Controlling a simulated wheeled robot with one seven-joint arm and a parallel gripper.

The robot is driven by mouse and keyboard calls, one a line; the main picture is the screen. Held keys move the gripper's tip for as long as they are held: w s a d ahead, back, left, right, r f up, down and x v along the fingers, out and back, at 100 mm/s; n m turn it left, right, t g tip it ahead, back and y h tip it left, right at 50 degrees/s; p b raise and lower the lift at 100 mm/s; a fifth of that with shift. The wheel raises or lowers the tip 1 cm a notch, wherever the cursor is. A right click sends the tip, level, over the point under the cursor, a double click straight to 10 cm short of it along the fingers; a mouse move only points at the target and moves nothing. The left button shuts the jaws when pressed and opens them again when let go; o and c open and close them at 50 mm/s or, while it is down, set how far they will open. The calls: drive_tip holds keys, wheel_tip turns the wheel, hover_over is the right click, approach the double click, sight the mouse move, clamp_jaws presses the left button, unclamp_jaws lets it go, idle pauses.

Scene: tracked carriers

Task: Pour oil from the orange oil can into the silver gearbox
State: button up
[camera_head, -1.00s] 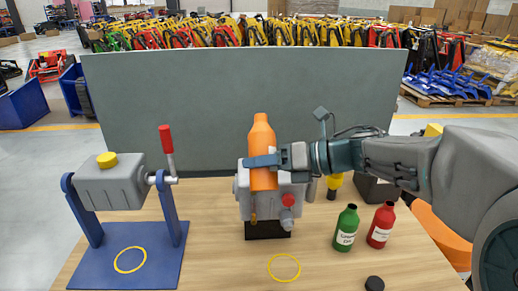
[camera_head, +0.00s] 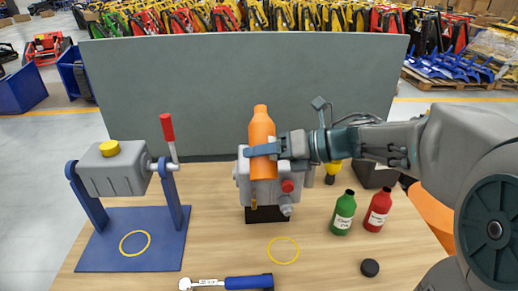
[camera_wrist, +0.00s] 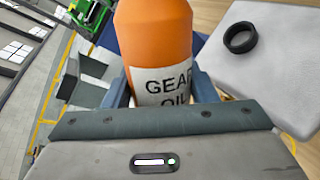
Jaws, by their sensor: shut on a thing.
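My gripper (camera_head: 263,150) is shut on the orange oil can (camera_head: 262,127), around its body. The can is upright, with its neck up, and hides part of the silver gearbox (camera_head: 242,178) behind it. The gearbox stands on a black base in the middle of the table. In the wrist view, the can (camera_wrist: 153,35) shows a white "GEAR OIL" label between the fingers. The gearbox's pale top (camera_wrist: 272,75), with a black ring-shaped opening (camera_wrist: 240,38), lies to the right of the can, apart from it.
A grey housing (camera_head: 112,172) with a yellow cap and red-handled lever sits on a blue stand at left. A grey panel (camera_head: 180,100) stands behind.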

drive_tip(key=shift+s+f+m+g+p, duration=0.3)
drive_tip(key=shift+s+m+g+p, duration=0.6)
drive_tip(key=shift+p, duration=2.25)
drive_tip(key=shift+f+m+g+h+p, duration=0.35)
drive_tip(key=shift+m+p, duration=0.25)
drive_tip(key=shift+p, duration=0.7)
idle(0.4)
drive_tip(key=shift+f+m+g+p, duration=0.3)
drive_tip(key=shift+m+g+p, duration=0.1)
drive_tip(key=shift+m+g, duration=0.15)
idle(2.6)
